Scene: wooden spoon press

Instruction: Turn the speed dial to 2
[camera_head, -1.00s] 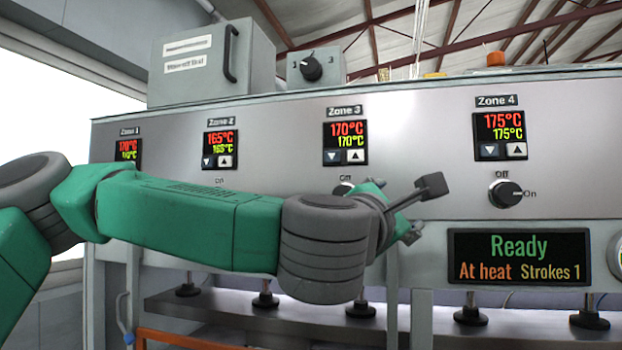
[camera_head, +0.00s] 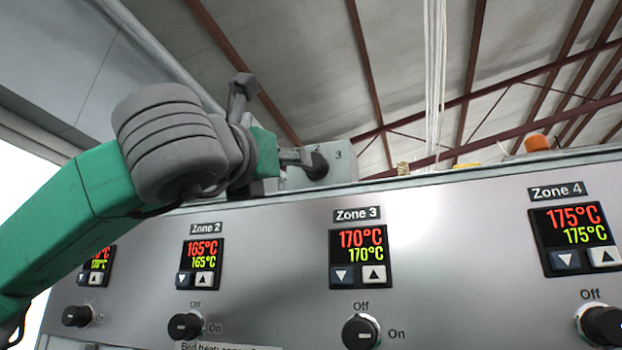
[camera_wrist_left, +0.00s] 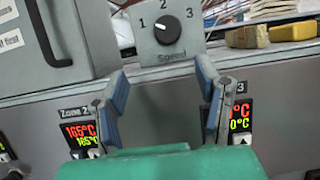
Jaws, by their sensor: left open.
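The speed dial (camera_wrist_left: 167,30) is a round black knob on a grey box marked 1, 2 and 3, with "Speed" below it. Its small pale pointer mark seems to lean to the upper left, towards 1. In the head view the dial (camera_head: 316,166) is partly covered by my left gripper (camera_head: 298,157), which is in front of it. In the left wrist view my left gripper (camera_wrist_left: 162,70) is open and empty. Its two blue-padded fingers are spread below and to either side of the dial, apart from it. My right gripper is not in view.
The front panel (camera_head: 270,250) below carries zone displays, such as Zone 3 (camera_head: 358,257), and On/Off knobs (camera_head: 361,332). A grey cabinet with a dark handle (camera_wrist_left: 62,30) is left of the dial.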

